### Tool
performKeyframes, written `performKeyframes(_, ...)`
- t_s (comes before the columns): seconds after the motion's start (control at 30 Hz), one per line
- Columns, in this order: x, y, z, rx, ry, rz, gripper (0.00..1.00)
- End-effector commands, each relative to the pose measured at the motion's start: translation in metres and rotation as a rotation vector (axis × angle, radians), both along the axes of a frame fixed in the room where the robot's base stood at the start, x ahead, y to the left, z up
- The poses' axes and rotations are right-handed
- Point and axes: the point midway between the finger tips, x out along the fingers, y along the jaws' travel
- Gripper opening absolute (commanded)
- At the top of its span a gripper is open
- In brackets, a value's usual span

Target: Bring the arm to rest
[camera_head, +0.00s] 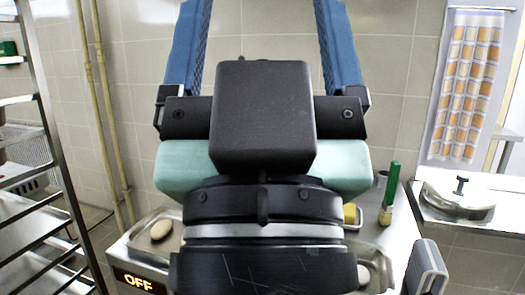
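My gripper (263,22) is raised in front of the camera and points upward. Its two blue fingers stand wide apart, with only tiled wall visible between them. Nothing shows in its grip. The finger ends run up to the top edge of the picture, so their tips may be cut off. My black wrist fills the lower middle and hides much of the counter behind it.
A metal rack (57,165) stands at the left. Behind my wrist, a counter holds a steel tray (135,243) with a pale oval item (161,229), an "OFF" display (138,282) and a green upright object (390,187). A lidded steel vessel (458,197) is at right.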

Motion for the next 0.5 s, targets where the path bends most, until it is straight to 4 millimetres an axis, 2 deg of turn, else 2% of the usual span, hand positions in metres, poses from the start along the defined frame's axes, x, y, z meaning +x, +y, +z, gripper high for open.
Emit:
performKeyframes(0.03, 0.0, 0.0, 0.034, 0.001, 0.001, 0.001, 0.83)
performKeyframes(0.1, 0.001, 0.0, 0.056, 0.001, 0.003, 0.002, 0.83)
performKeyframes(0.3, 0.001, 0.001, 0.115, 0.001, 0.006, 0.003, 0.83)
performKeyframes(0.5, 0.002, 0.001, 0.158, 0.001, 0.007, 0.004, 0.83)
